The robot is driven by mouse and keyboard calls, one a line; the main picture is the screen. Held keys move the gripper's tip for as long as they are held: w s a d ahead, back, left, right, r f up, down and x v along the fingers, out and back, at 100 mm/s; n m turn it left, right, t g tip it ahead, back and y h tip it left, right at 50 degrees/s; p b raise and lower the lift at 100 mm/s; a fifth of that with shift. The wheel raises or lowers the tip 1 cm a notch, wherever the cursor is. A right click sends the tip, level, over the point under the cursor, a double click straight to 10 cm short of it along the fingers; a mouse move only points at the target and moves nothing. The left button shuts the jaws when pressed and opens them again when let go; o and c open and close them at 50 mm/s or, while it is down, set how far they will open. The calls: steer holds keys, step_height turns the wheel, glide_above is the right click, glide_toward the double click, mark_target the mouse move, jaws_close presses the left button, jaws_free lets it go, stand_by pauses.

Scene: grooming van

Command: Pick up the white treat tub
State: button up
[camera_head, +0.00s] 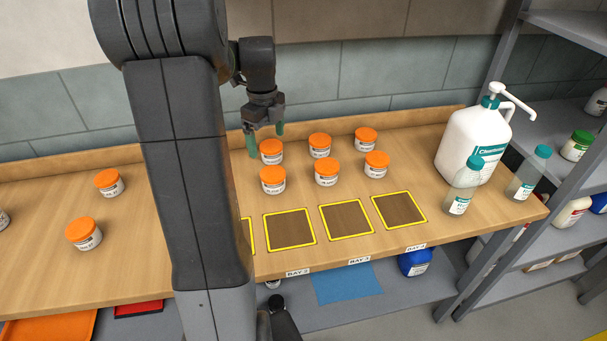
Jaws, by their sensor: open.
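Several small white tubs with orange lids stand upright on the wooden counter, and their labels are too small to read. In the group right of my arm, the back row holds a left tub (271,157), a middle tub (320,151) and a right tub (366,144). In front of them stand a left tub (273,186), a middle tub (327,179) and a right tub (376,171). I cannot tell which is the treat tub. My gripper (266,142) is open and empty, its green-tipped fingers close to the back left tub; the exact gap is unclear.
Two more orange-lidded tubs (111,186) (86,238) stand left of my arm. Yellow-outlined squares (347,232) along the front edge are empty. A white pump jug (470,145) and two clear bottles (461,195) (530,175) stand right, beside a grey shelf rack (497,60).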

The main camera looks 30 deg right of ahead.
mark_target(273, 173)
step_height(273, 173, down, 8)
steer(key=shift+s+f+p, duration=0.1)
steer(key=shift+f+p, duration=0.05)
steer(key=shift+p, duration=0.15)
steer(key=shift+s+d+f+p, duration=0.15)
steer(key=shift+f+p, duration=0.15)
steer(key=shift+f, duration=1.05)
steer(key=shift+d+f+p, duration=0.15)
steer(key=shift+f+p, duration=0.15)
steer(key=shift+f, duration=1.05)
steer(key=c, duration=1.1)
